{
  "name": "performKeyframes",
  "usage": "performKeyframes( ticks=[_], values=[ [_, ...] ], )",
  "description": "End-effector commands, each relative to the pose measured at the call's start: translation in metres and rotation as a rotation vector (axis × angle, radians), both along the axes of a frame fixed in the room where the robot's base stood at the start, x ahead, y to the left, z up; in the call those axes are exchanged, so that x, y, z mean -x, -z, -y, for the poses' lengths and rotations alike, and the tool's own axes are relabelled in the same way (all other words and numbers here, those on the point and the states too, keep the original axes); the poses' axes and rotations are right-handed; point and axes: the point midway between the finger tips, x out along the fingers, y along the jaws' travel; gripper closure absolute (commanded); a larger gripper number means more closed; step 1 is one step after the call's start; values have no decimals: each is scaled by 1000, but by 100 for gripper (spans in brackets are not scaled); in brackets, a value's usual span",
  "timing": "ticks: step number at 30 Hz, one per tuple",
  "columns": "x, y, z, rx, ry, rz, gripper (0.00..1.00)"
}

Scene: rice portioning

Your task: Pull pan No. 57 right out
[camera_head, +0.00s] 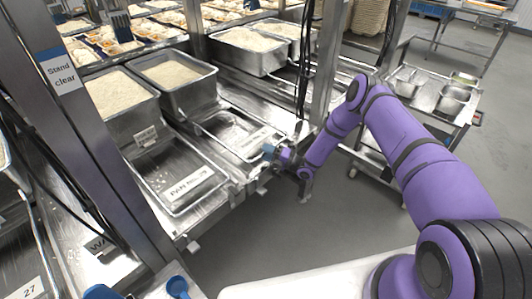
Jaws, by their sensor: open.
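Pan No. 57 cannot be picked out for certain, as the small labels are blurred. A shallow metal tray (160,165) at centre left bears a white sign (187,183) reading "PAN" and a number I cannot make out. Behind it stands a deep metal pan of rice (117,92) with a small label (145,135) on its front. A second deep rice pan (172,72) stands to its right, behind another shallow tray (230,130). My gripper (268,153) is open at this right tray's front corner. Whether it touches anything cannot be told.
A dark metal post (100,150) with a "Stand clear" sign (60,72) rises at left. More rice pans (250,50) stand farther back. A side cart (430,98) with small metal pans is at right. Grey floor (300,230) is clear in front.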

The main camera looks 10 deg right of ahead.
Motion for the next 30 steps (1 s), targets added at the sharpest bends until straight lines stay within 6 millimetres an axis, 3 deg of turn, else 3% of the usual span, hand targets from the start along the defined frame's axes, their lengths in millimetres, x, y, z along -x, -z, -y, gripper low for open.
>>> performKeyframes(
  ticks=[9, 15, 23, 30],
  values=[
    [-1, -1, -2, 0, 0, 0, 59],
    [-1, 0, -2, 0, 0, 0, 100],
    [1, 0, 0, 1, 1, -1, 100],
    [29, 0, 22, -1, 5, -4, 100]
  ],
)
